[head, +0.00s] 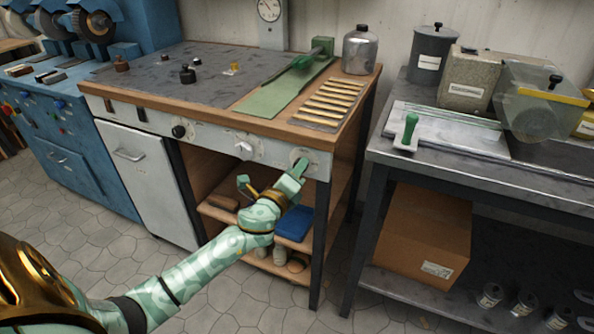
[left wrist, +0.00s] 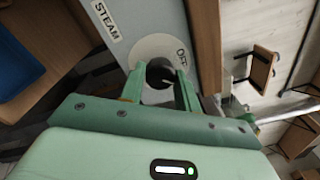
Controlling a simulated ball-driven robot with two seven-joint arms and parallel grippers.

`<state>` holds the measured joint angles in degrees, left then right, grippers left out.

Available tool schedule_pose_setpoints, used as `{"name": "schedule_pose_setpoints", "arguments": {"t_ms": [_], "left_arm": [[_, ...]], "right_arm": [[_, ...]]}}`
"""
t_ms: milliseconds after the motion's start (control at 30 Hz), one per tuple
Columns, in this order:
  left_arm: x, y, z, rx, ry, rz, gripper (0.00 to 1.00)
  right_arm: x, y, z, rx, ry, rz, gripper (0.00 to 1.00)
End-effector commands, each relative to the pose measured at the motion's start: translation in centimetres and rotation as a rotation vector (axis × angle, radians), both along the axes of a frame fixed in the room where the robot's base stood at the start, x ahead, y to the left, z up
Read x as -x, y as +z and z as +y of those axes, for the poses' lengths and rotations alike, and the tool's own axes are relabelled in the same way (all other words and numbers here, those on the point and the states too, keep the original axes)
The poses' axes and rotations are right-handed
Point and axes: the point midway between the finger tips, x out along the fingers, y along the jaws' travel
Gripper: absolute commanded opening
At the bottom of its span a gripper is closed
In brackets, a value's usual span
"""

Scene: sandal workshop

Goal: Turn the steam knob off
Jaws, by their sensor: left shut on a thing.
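The steam knob (left wrist: 158,74) is a dark round knob on a white disc (left wrist: 147,47), on the bench's pale front panel. The word STEAM is on a label (left wrist: 103,18) beside it, and OFF is printed on the disc's edge. My left gripper (head: 301,168) reaches the right end of the panel, and in the left wrist view its two green fingers (left wrist: 160,78) are shut on the knob from both sides. In the head view the gripper mostly hides the knob. Its pointer direction cannot be told. My right gripper is not in view.
The front panel also holds a black knob (head: 179,131) and a white knob (head: 243,149). A shelf under the bench holds a blue item (head: 294,223) near my left arm. A metal table (head: 387,147) stands to the right, across a narrow gap.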

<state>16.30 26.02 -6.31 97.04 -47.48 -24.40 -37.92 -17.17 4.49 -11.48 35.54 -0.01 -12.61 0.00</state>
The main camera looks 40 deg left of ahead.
Motion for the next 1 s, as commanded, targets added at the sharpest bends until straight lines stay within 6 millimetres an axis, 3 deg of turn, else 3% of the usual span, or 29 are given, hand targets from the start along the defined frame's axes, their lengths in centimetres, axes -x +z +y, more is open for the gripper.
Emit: {"name": "schedule_pose_setpoints", "arguments": {"t_ms": [500, 1000], "left_arm": [[0.0, 0.0, 0.0, 0.462, 0.002, -0.11, 0.1], [0.0, -0.1, 0.0, 0.699, 0.003, -0.167, 0.09]], "right_arm": [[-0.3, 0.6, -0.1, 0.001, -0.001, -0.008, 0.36], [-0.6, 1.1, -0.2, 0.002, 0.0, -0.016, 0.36]]}}
